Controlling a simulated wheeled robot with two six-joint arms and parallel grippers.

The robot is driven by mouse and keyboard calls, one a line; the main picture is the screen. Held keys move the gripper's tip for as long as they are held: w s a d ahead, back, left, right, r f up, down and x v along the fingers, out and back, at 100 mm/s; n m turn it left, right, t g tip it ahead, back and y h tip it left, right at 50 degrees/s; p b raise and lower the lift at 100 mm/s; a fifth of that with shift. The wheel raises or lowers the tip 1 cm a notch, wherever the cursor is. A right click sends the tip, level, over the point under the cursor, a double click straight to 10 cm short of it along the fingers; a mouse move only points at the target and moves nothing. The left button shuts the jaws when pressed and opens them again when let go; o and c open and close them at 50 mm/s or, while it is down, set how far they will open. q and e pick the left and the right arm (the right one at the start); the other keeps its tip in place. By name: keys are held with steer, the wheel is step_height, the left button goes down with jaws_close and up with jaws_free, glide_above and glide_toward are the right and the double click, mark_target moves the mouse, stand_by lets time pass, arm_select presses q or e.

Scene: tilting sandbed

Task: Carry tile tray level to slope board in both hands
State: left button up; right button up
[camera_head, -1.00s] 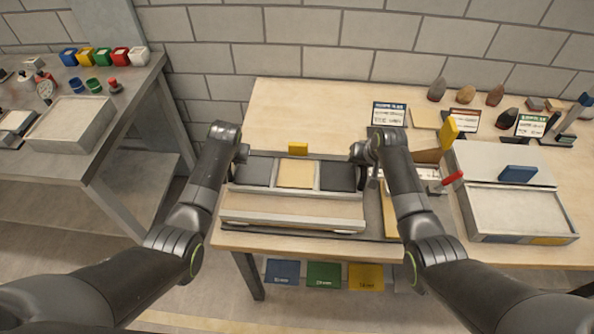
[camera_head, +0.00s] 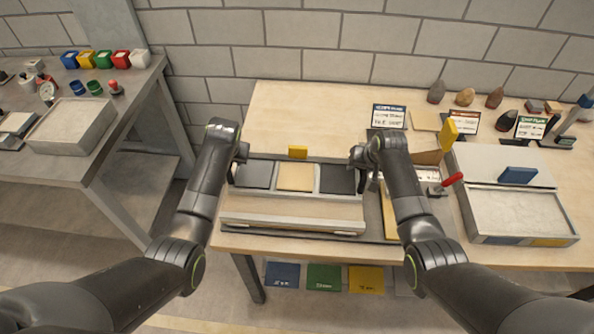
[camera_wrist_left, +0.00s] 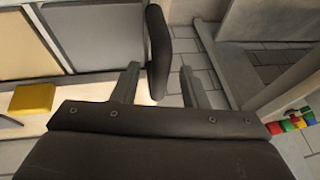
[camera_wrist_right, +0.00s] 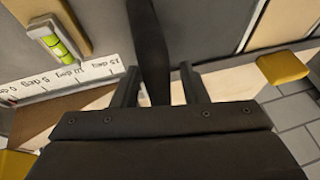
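The tile tray (camera_head: 316,194) holds two dark tiles and a tan one between them, and looks roughly level. It lies across the back of the slope board (camera_head: 290,215); its underside is hidden, so contact is unclear. My left gripper (camera_head: 240,155) is at the tray's left end. In the left wrist view its fingers (camera_wrist_left: 157,85) stand apart on either side of a black upright handle (camera_wrist_left: 157,45), with gaps showing. My right gripper (camera_head: 362,157) is at the right end. In the right wrist view its fingers (camera_wrist_right: 160,85) stand apart around another black handle (camera_wrist_right: 149,40).
A yellow block (camera_head: 298,152) is at the tray's back edge. An angle scale (camera_wrist_right: 75,78) and a green level vial (camera_wrist_right: 55,42) are beside the right end. A sand tray (camera_head: 515,212) stands at right, sign cards (camera_head: 388,115) behind. Table is bare at back left.

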arm_select(q)
steer(key=v, duration=0.8)
steer(key=shift+r, duration=0.25)
arm_select(e)
steer(key=v, duration=1.2)
arm_select(q)
steer(key=shift+s, duration=0.15)
arm_select(e)
steer(key=shift+d, duration=0.1)
